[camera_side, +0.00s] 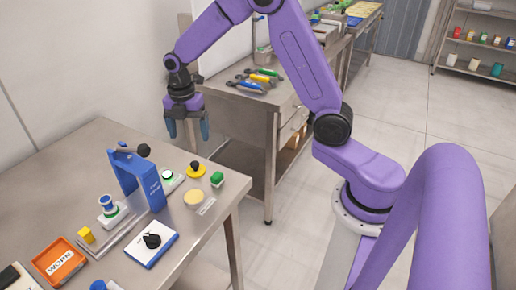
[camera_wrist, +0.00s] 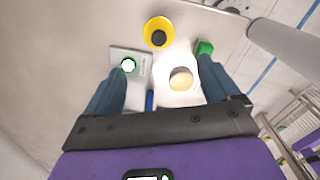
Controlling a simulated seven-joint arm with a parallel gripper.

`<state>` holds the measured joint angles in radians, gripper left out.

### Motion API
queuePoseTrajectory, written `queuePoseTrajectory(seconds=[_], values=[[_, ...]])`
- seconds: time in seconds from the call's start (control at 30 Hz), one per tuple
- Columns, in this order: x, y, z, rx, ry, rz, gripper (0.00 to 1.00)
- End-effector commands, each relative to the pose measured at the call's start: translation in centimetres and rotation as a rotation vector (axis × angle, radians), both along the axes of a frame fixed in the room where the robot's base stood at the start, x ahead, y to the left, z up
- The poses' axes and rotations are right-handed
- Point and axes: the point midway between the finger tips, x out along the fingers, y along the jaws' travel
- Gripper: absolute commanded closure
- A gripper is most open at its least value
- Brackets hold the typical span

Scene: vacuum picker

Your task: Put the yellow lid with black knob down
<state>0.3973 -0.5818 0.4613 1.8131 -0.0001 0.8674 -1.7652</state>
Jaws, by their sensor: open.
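The yellow lid with black knob (camera_side: 195,173) rests on the steel table near its far right corner, knob up. In the wrist view the lid (camera_wrist: 158,34) lies beyond my fingertips, near the top. My gripper (camera_side: 188,138) has two blue fingers spread apart with nothing between them, and it hangs above the table, apart from the lid. In the wrist view my gripper (camera_wrist: 162,72) frames a cream-coloured round disc (camera_wrist: 181,79) on the table below. The disc (camera_side: 194,198) sits in front of the lid in the side view.
A green block (camera_side: 217,179) stands right of the lid. A plate with a green-ringed button (camera_wrist: 128,66) lies to its left. A tool bench stands behind.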

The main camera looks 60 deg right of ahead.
Motion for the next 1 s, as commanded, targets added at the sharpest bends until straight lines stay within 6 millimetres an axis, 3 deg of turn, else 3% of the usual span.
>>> queuePoseTrajectory(seconds=[0.17, 0.33, 0.5, 0.73, 1.0], values=[[-2.9, 2.4, 1.4, 0.002, -0.006, -0.076, 0.11], [-8.2, 5.2, 3.2, 0.006, -0.010, -0.213, 0.11], [-14.1, 6.7, 4.5, 0.012, -0.011, -0.359, 0.11], [-22.2, 6.8, 5.6, 0.021, -0.011, -0.554, 0.11], [-30.2, 4.8, 5.7, 0.030, -0.004, -0.760, 0.11]])
